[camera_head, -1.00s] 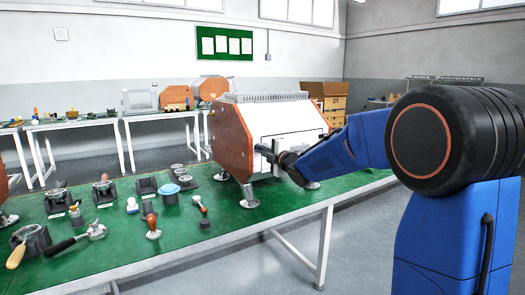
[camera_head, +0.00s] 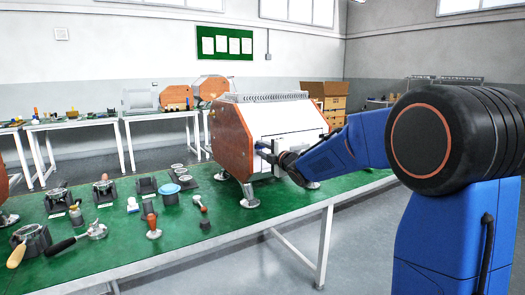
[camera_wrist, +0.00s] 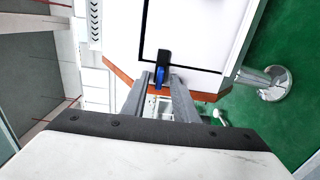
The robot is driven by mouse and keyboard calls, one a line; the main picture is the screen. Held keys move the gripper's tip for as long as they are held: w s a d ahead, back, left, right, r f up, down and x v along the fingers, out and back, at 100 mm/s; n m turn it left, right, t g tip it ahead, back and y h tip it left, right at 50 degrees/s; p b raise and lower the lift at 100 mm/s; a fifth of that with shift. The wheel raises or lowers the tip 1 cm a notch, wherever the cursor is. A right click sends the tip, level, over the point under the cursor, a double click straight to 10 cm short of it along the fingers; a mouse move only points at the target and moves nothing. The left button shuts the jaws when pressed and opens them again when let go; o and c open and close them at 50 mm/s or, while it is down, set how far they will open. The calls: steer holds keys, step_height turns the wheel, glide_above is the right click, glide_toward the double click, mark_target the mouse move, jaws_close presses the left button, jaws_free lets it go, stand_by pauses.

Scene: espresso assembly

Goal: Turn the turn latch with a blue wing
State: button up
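The turn latch (camera_wrist: 164,57) shows in the wrist view as a dark piece with a blue wing (camera_wrist: 158,79), on the white front panel of the espresso machine (camera_wrist: 195,40). The wing points down in that view, between the fingertips of my gripper (camera_wrist: 160,82). The fingers stand apart on either side of the wing, with what look like narrow gaps; contact is hard to tell. In the head view, my gripper (camera_head: 271,154) is at the front of the machine (camera_head: 285,120), and a small blue patch shows beside its tip.
The machine stands on a green-topped table (camera_head: 255,220). Portafilters, a tamper (camera_head: 152,222) and other small tools lie to its left. A cardboard box (camera_head: 328,92) stands behind it. The floor in front of the table is clear.

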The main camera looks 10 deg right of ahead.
steer(key=shift+s, duration=0.1)
steer(key=v, duration=1.7)
steer(key=shift+s, duration=0.1)
steer(key=shift+d, duration=0.15)
